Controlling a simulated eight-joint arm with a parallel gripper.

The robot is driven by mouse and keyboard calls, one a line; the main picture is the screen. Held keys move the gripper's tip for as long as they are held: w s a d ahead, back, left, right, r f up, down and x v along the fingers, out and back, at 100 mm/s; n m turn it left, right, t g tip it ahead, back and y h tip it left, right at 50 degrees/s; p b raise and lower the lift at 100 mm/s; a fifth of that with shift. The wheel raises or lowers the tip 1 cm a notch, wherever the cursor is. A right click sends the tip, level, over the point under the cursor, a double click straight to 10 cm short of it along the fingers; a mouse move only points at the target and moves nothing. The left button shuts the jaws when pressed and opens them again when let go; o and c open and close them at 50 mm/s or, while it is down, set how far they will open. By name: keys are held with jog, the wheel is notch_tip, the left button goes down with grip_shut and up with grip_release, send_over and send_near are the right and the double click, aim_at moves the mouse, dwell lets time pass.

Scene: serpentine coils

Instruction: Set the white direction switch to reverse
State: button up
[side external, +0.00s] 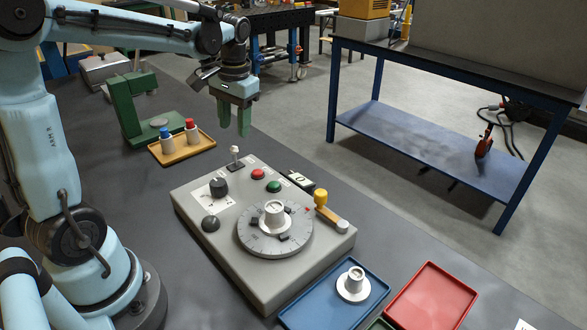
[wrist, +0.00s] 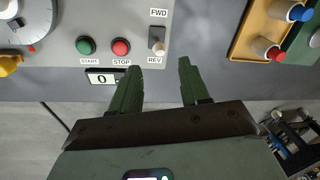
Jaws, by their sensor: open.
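The white direction switch (side external: 234,153) stands at the back left corner of the grey control box (side external: 200,255). In the wrist view the switch (wrist: 158,47) has a pale knob on a small plate, with FWD printed above and REV below. Its knob shows nearer the REV label, but the viewing angle leaves its exact setting unclear. My gripper (side external: 233,128) is open, pointing down, and hangs apart from the switch, above it in the side view. In the wrist view its green fingers (wrist: 156,75) are spread with nothing between them, just below the REV label.
Red (side external: 258,174) and green (side external: 274,187) buttons and a dial (side external: 255,243) share the box top. A yellow tray (side external: 165,158) with two capped bottles stands left of the box. Blue (side external: 310,315) and red (side external: 440,300) trays lie at the front right.

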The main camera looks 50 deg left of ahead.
aim_at(235, 153)
jog(key=f, duration=0.6)
jog(key=a+f, duration=0.1)
jog(key=f, duration=0.2)
jog(key=shift+s, duration=0.15)
